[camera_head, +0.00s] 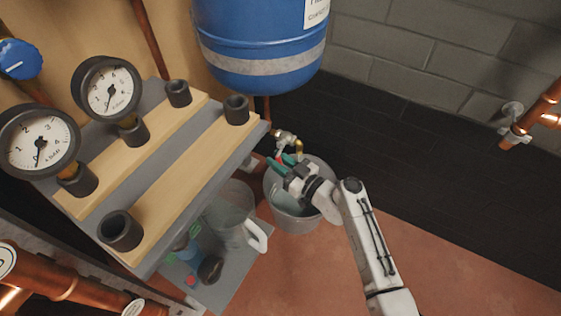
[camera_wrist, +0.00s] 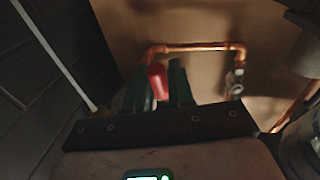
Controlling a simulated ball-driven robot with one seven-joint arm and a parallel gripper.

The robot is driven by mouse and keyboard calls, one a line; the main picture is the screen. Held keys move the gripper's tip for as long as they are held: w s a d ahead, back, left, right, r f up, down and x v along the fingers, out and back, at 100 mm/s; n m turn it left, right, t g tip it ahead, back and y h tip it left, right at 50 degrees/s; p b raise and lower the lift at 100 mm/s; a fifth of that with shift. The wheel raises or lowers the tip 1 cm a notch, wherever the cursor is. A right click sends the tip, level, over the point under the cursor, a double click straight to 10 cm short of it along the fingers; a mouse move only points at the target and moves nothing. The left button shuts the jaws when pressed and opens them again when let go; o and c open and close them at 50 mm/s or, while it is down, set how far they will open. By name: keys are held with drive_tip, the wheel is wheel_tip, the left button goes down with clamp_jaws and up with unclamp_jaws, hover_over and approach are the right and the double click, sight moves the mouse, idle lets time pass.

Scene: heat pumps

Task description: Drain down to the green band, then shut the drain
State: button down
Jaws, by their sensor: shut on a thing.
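The drain valve (camera_head: 285,137), with a brass outlet, sits under the blue vessel (camera_head: 255,55). Its red handle (camera_wrist: 157,82) is between my green fingertips in the wrist view. My gripper (camera_head: 283,162) is shut on the red handle; the fingers hide part of it. A grey bucket (camera_head: 297,222) stands on the floor below the outlet, partly behind my gripper. Two round dials, a back gauge (camera_head: 112,90) and a front gauge (camera_head: 40,142), are at the left. Their needles point low; I cannot make out a green band on either.
A shelf with wooden strips (camera_head: 185,180) and dark pipe fittings is left of my gripper. A clear jug (camera_head: 232,215) stands on a grey mat beside the bucket. Copper pipes (camera_wrist: 195,47) run along the wall. The floor at the right is clear.

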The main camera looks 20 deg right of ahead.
drive_tip(key=shift+w+a+t+y, duration=0.2)
drive_tip(key=shift+w+t+y, duration=0.15)
drive_tip(key=shift+t, duration=0.45)
drive_tip(key=shift+m+t, duration=0.3)
drive_tip(key=c, duration=1.1)
unclamp_jaws()
